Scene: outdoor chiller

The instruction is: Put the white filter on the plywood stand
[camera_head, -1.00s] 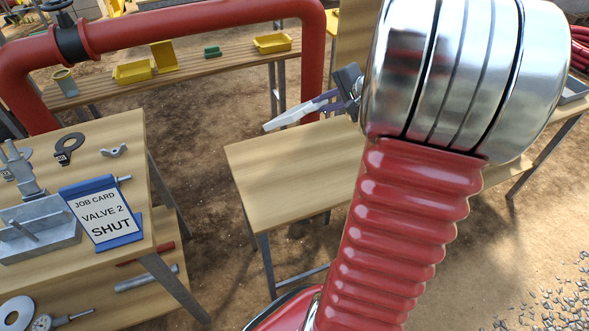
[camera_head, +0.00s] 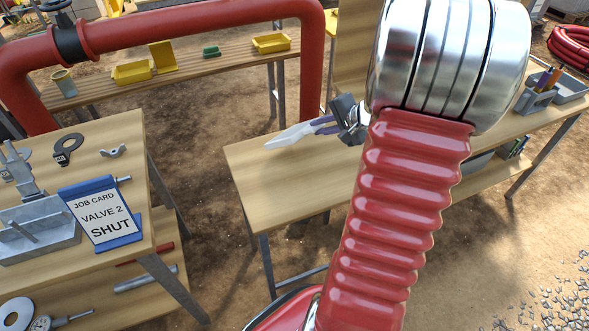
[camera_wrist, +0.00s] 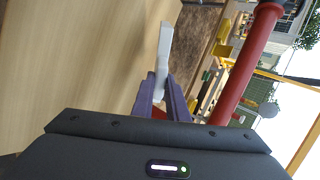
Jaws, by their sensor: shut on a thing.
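My gripper (camera_head: 322,125) has purple fingers shut on a thin white piece (camera_head: 289,136), which looks like the white filter. The piece points left, low over a light wooden table (camera_head: 262,172) in the middle. In the wrist view, the white filter (camera_wrist: 164,52) stands edge-on out from the gripper (camera_wrist: 162,92), with the wooden top (camera_wrist: 70,60) beside it on the left. I cannot tell whether the filter touches the wood. This table may be the plywood stand; an upright wooden board (camera_head: 350,60) behind is partly hidden by my arm.
A red pipe (camera_head: 200,18) arches behind the table. A left bench (camera_head: 130,135) holds a job card (camera_head: 103,212) and metal parts. A back bench (camera_head: 190,72) holds yellow bins (camera_head: 132,72). The middle table's left part is clear. A grey caddy (camera_head: 535,98) stands at right.

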